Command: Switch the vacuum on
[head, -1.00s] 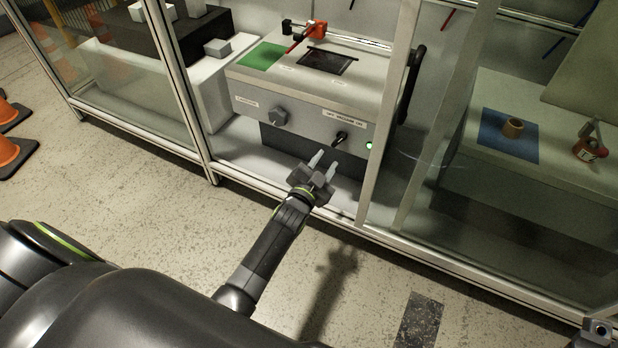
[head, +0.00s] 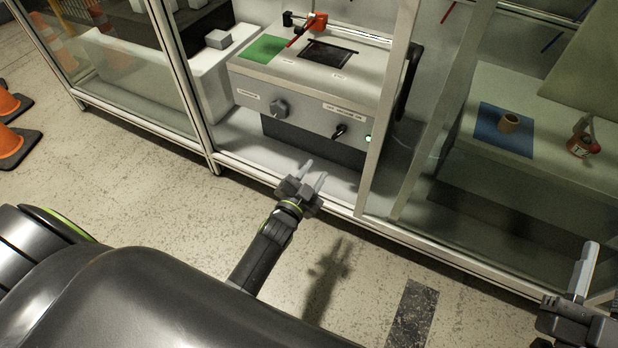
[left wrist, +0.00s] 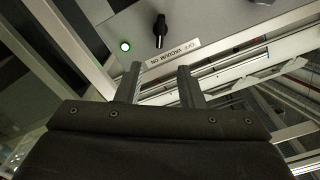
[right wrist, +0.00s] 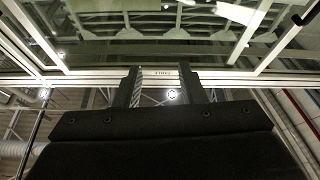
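The black vacuum switch (head: 340,130) is on the front of the grey bench unit (head: 300,112), below a label reading OFF VACUUM ON. In the head view its handle slants from lower left to upper right. A small lamp (head: 368,139) to its right glows green. The switch (left wrist: 160,30) and lit lamp (left wrist: 125,45) also show in the left wrist view. My left gripper (head: 315,169) is open and empty, in front of and below the switch, clear of it. My right gripper (right wrist: 160,75) is open and empty; it is partly in view at the head view's right edge.
The unit stands behind a metal-framed glass enclosure; a frame post (head: 384,110) rises right of the switch. A second round knob (head: 279,108) is left of it. A green pad (head: 264,49) and red clamp (head: 313,24) are on top. Orange cones (head: 12,143) stand far left.

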